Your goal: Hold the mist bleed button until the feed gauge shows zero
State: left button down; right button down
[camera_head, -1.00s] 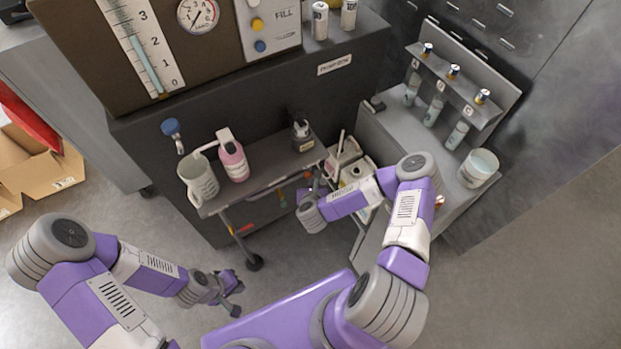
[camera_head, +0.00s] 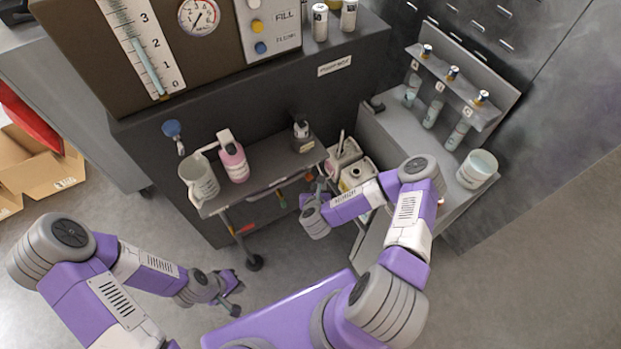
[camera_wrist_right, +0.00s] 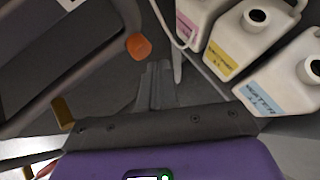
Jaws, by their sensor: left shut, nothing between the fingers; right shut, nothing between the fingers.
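I cannot tell which control is the mist bleed button. My right gripper (camera_head: 316,194) is shut and empty by the cart's right end, far below the panel; its fingers (camera_wrist_right: 160,84) show in the right wrist view. My left gripper (camera_head: 233,290) is shut and empty, low over the floor.
The cart (camera_head: 262,172) holds a measuring jug (camera_head: 200,182), a pink bottle (camera_head: 235,162) and a dark bottle (camera_head: 302,136). Labelled white jugs (camera_wrist_right: 285,85) stand right of my right gripper. A white tub (camera_head: 477,170) is on the right bench. Open floor lies lower right.

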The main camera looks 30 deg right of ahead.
jog(key=shift+s, duration=0.15)
jog(key=s, duration=0.2)
jog(key=s+p, duration=0.1)
jog(key=s, duration=0.1)
jog(key=shift+s+d, duration=0.2)
jog(key=shift+s, duration=0.2)
jog(key=shift+a, duration=0.1)
dwell(0.4)
jog(key=s+a+f+n+g+y, duration=0.25)
jog(key=a+n+y, duration=0.45)
jog(key=a+n, duration=0.85)
jog(key=s+r+n+g+y, duration=0.2)
jog(key=s+n+g, duration=0.5)
jog(key=n, duration=1.6)
jog(key=s, duration=0.4)
jog(key=shift+d+r, duration=0.15)
jog(key=shift+r, duration=0.1)
